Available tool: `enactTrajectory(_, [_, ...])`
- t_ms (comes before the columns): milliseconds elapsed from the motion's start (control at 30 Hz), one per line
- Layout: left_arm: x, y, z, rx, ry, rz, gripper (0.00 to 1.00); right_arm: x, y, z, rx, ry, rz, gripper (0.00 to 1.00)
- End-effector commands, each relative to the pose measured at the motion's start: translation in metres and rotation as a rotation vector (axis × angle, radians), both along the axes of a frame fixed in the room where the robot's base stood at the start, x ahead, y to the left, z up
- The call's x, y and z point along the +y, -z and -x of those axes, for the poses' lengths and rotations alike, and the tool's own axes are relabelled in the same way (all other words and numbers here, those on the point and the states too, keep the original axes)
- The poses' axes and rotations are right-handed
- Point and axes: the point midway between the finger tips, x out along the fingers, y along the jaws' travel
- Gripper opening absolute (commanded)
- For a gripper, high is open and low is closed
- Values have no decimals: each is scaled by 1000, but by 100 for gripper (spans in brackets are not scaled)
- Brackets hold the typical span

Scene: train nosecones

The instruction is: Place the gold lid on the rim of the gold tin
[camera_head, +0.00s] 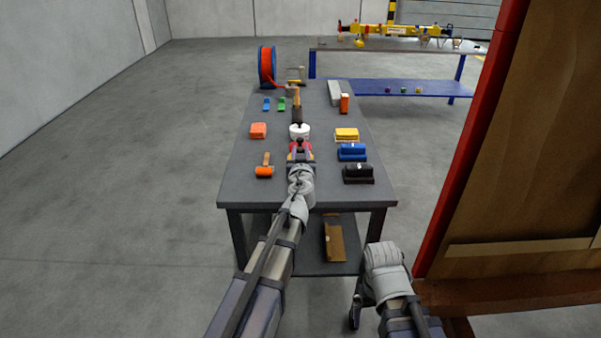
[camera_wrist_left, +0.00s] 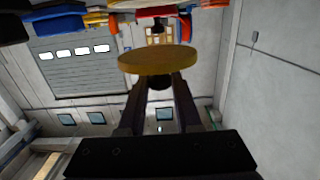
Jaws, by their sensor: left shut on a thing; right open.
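My left gripper (camera_head: 300,146) is over the middle of the grey workbench (camera_head: 237,178). In the left wrist view the gold lid (camera_wrist_left: 158,60), a flat round disc, sits at the tips of my left gripper's dark fingers (camera_wrist_left: 160,82), which are shut on it. The lid is seen nearly edge-on there. I cannot make out the lid in the head view, and I cannot pick out the gold tin in either view. My right gripper (camera_head: 355,312) hangs low, in front of the bench and to its right, open and empty.
A red hose reel (camera_head: 266,66) stands at the back left. A wooden panel (camera_head: 530,150) is close on the right.

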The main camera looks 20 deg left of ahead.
Motion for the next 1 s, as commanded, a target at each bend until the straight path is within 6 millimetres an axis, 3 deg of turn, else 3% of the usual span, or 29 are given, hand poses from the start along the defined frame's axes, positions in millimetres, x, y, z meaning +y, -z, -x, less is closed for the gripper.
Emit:
enactTrajectory(267, [0, 9, 0, 0, 0, 0, 0, 0, 9, 0, 0, 0, 0, 100])
enactTrajectory(567, [0, 42, 0, 0, 0, 0, 0, 0, 42, 0, 0, 0, 0, 100])
enactTrajectory(1000, [0, 46, 0, 0, 0, 0, 0, 0, 46, 0, 0, 0, 0, 100])
